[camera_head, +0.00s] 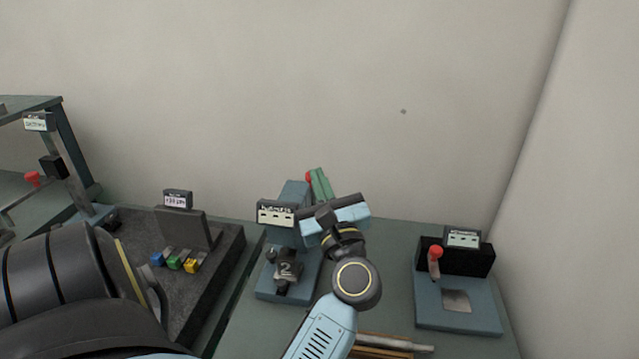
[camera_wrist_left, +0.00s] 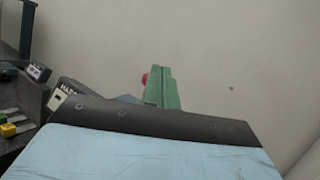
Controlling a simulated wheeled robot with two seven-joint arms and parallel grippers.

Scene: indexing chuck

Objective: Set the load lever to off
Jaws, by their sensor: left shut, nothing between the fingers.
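My left gripper (camera_head: 321,184) has green fingers pressed together and empty; they also show in the wrist view (camera_wrist_left: 162,92). A red knob (camera_head: 309,177) shows just left of the fingertips, partly covered by them, and also in the wrist view (camera_wrist_left: 145,78). Whether they touch, I cannot tell. It appears to be at the blue-grey middle station (camera_head: 293,192), mostly hidden behind my gripper. Another red-knobbed lever (camera_head: 435,256) stands upright on the right station (camera_head: 458,317). The sign lettering is too small to read surely, so I cannot tell which is the load lever. My right gripper is out of view.
A dark block with blue, green and yellow pieces (camera_head: 175,263) stands at left. A frame (camera_head: 72,150) with a red knob (camera_head: 32,179) is at far left. A rod-like part (camera_head: 395,343) lies at the front. Bare green table (camera_head: 392,265) shows between the middle and right stations.

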